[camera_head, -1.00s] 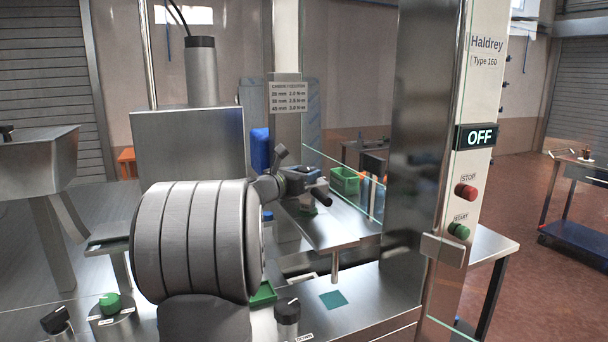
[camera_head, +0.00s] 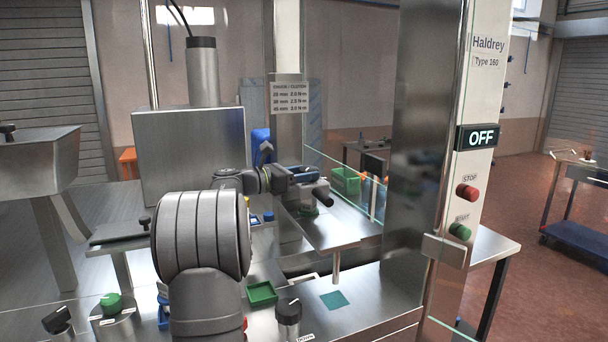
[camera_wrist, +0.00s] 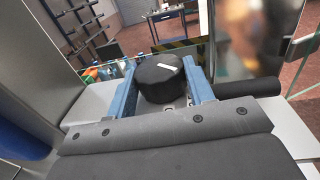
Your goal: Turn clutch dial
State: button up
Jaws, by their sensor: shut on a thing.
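In the wrist view a round black dial (camera_wrist: 158,84) with a white line on its top sits between the two blue fingers of my gripper (camera_wrist: 161,65). The gripper is shut on it, one finger on each side. In the head view my gripper (camera_head: 301,174) is at the machine head above the steel table, and the dial cannot be made out clearly there. The OFF display (camera_head: 480,138) is lit on the right column, above a red stop button (camera_head: 467,193) and a green start button (camera_head: 460,231).
A black cylindrical part (camera_wrist: 249,88) lies just right of the fingers. A clear guard (camera_head: 345,182) stands behind the table, with a green crate (camera_head: 346,180) beyond. A green knob (camera_head: 111,302), black knobs (camera_head: 288,311) and a small green tray (camera_head: 262,293) are in front.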

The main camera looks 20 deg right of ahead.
jog(key=o, duration=1)
jog(key=a, duration=0.5)
jog(key=s+a, duration=0.1)
jog(key=a, duration=1.1)
jog(key=shift+s+a, duration=0.2)
jog(key=shift+s, duration=0.1)
jog(key=shift+d, duration=0.1)
jog(key=d, duration=0.5)
jog(key=w+d, duration=0.1)
jog(key=d, duration=1.1)
jog(key=shift+w+d, duration=0.1)
jog(key=shift+w, duration=0.2)
